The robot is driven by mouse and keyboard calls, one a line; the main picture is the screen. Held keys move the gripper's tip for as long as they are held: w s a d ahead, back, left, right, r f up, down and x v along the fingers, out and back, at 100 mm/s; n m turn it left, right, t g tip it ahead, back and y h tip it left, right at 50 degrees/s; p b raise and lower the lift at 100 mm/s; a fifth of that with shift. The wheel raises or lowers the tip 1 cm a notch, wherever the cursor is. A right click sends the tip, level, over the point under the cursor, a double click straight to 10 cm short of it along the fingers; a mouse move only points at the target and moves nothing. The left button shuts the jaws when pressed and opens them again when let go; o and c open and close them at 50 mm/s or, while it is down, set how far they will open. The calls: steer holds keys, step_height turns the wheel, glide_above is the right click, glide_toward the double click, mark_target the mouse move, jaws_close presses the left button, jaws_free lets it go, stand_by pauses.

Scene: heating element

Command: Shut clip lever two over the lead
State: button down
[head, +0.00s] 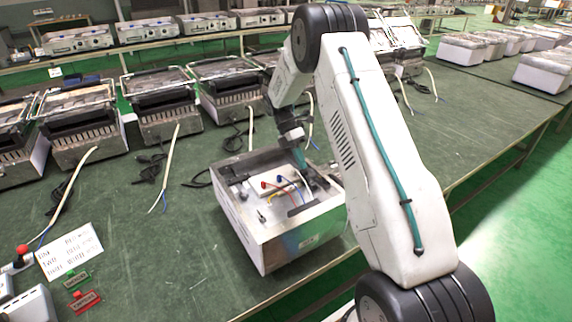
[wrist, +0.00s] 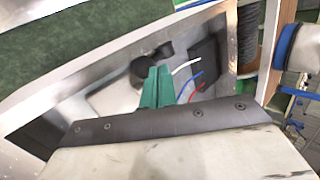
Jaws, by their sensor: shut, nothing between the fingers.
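The open metal box (head: 300,238) stands on the green bench in the head view. Inside it is a pale block (head: 268,186) with small red and blue parts on top, and thin leads run from it to the right. Clip lever two cannot be told apart at this size. My gripper (head: 301,163) reaches down into the box behind the leads. In the wrist view its green fingers (wrist: 155,88) are together and empty. White (wrist: 187,67), blue (wrist: 190,77) and red (wrist: 193,91) leads lie just right of the fingertips, at a dark part (wrist: 205,63).
The box walls rise around my gripper; one rim (wrist: 90,95) crosses the wrist view. A printed card (head: 70,251) and red and green tags (head: 83,299) lie at the left. Several similar units (head: 160,100) line the bench's back.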

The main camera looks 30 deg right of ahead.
steer(key=shift+w+f, duration=0.4)
steer(key=shift+f, duration=0.05)
stand_by(0.4)
steer(key=shift+a, duration=0.1)
steer(key=v, duration=1.2)
steer(key=shift+a+r, duration=0.2)
steer(key=shift+r, duration=0.3)
steer(key=shift+s, duration=0.1)
